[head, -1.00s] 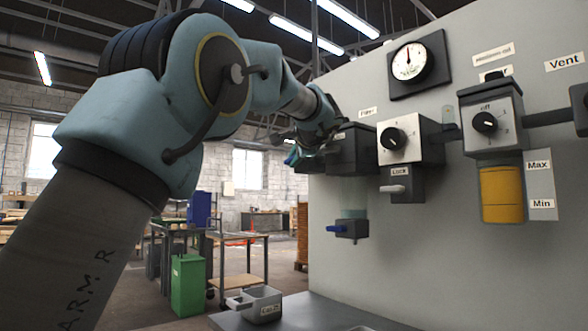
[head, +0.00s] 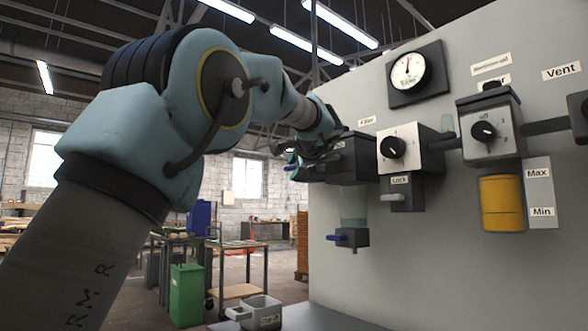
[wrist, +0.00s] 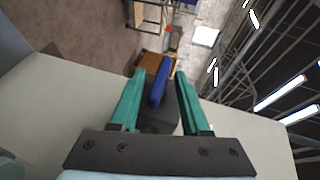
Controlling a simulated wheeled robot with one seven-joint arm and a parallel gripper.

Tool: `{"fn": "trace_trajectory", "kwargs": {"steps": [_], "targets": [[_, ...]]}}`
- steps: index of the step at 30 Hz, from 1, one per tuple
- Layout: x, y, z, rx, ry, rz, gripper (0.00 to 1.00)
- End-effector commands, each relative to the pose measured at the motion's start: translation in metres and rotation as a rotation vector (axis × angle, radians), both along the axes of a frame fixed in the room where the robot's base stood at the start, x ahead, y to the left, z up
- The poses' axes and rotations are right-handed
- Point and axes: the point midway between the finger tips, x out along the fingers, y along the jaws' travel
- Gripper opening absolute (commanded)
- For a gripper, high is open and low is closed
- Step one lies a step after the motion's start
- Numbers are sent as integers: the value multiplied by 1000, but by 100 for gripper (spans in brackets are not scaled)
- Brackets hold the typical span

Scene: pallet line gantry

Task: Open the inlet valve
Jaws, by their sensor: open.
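A blue lever handle (wrist: 159,84), which I take to be the inlet valve's, stands on a dark body (wrist: 160,118) in the wrist view. My gripper (wrist: 160,76) is open, with one teal finger on each side of the handle; I cannot tell whether either touches it. In the head view my gripper (head: 296,164) is at the left end of the dark filter block (head: 347,160) on the panel. My wrist hides most of the valve there.
A second blue lever (head: 340,238) sits under the filter's clear bowl (head: 354,205). To the right are a white dial box (head: 405,147), a lock knob (head: 392,197), another dial unit (head: 488,132) and a gauge (head: 408,72). A grey bin (head: 262,310) stands below.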

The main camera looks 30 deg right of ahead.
Motion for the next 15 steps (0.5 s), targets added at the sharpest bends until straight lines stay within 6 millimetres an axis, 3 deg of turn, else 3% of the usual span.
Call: {"fn": "trace_trajectory", "kwargs": {"steps": [5, 15], "targets": [[-14, 2, 3, -2, 0, -3, 46], [-76, 16, 17, -3, 0, -3, 46]]}}
